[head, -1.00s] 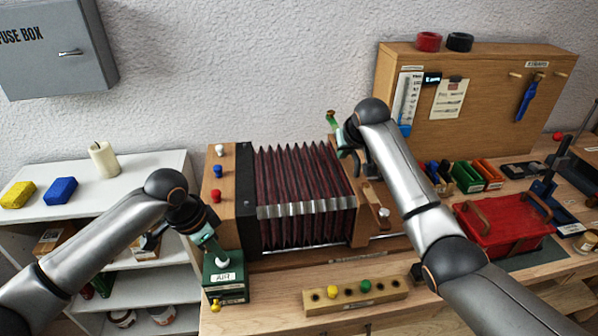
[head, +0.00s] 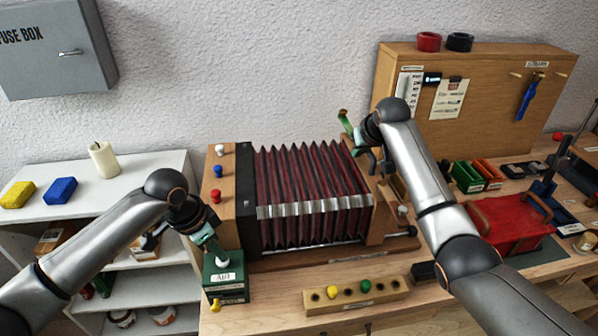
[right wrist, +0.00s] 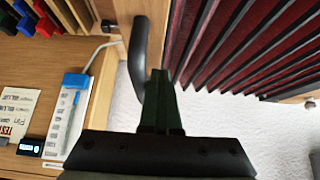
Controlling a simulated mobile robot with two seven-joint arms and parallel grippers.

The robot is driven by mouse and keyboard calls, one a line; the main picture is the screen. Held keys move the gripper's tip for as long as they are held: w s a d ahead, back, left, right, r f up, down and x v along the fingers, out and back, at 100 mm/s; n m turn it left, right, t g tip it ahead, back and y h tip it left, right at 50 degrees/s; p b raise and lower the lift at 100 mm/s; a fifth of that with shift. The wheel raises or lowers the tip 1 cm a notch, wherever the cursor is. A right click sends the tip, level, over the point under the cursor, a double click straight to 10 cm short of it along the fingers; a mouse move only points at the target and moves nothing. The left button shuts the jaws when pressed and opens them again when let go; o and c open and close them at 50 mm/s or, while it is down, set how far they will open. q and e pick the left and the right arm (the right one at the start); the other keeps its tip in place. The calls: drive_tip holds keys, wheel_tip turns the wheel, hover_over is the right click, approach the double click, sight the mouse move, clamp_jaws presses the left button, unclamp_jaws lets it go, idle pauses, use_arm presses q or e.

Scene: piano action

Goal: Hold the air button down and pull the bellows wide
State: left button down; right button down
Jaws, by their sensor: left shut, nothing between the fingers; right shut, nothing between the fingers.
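The dark red pleated bellows (head: 300,180) stands on the bench between a left wooden end and a right wooden end (head: 383,215). My left gripper (head: 215,250) is shut and points down onto the white air button (head: 222,260), on top of the green AIR box (head: 226,285). It appears to touch the button; how far the button is down is hard to tell. My right gripper (head: 344,118) is shut and empty at the right end. In the right wrist view its green fingers (right wrist: 161,95) lie beside the black handle (right wrist: 138,62), on the bellows side.
A wooden strip with yellow and green pegs (head: 355,296) lies in front of the bellows. A red box (head: 510,230) and small coloured bins (head: 478,176) are to the right. A wooden panel (head: 480,100) stands behind. A rail runs under the bellows' right end.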

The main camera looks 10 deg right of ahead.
drive_tip(key=shift+d, duration=2.85)
drive_tip(key=shift+a, duration=0.2)
drive_tip(key=shift+a, duration=0.9)
wheel_tip(320, 180, up, 7)
